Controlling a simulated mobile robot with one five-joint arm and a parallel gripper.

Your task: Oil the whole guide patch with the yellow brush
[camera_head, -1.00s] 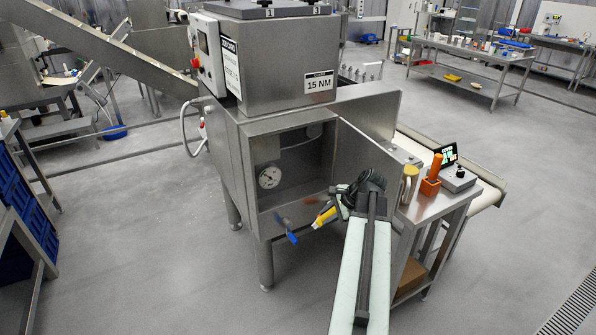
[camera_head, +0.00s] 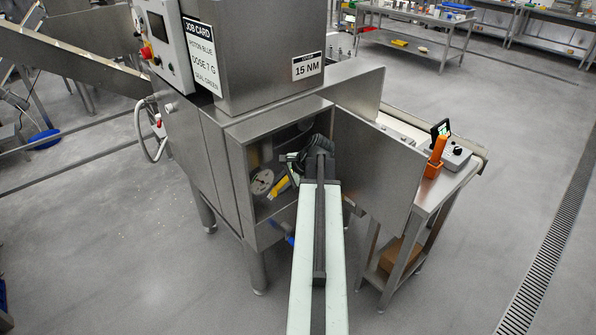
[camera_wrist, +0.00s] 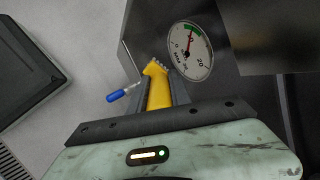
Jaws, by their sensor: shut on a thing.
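The yellow brush (camera_wrist: 158,88) is held between the two grey fingers of my gripper (camera_wrist: 160,94) in the wrist view. Its far end points toward the machine. In the head view the yellow brush (camera_head: 279,187) shows at the open cabinet (camera_head: 256,226), just right of the gauge and beside my gripper (camera_head: 287,178). Whether the brush touches a surface cannot be told. I cannot make out the guide patch; my arm hides part of the cabinet's inside.
A round dial gauge (camera_wrist: 190,51) is close to the brush; it also shows in the head view (camera_head: 262,182). A blue handle (camera_wrist: 124,92) lies left of the brush. The open door (camera_head: 378,168) stands right of my arm. A side table holds an orange object (camera_head: 436,158).

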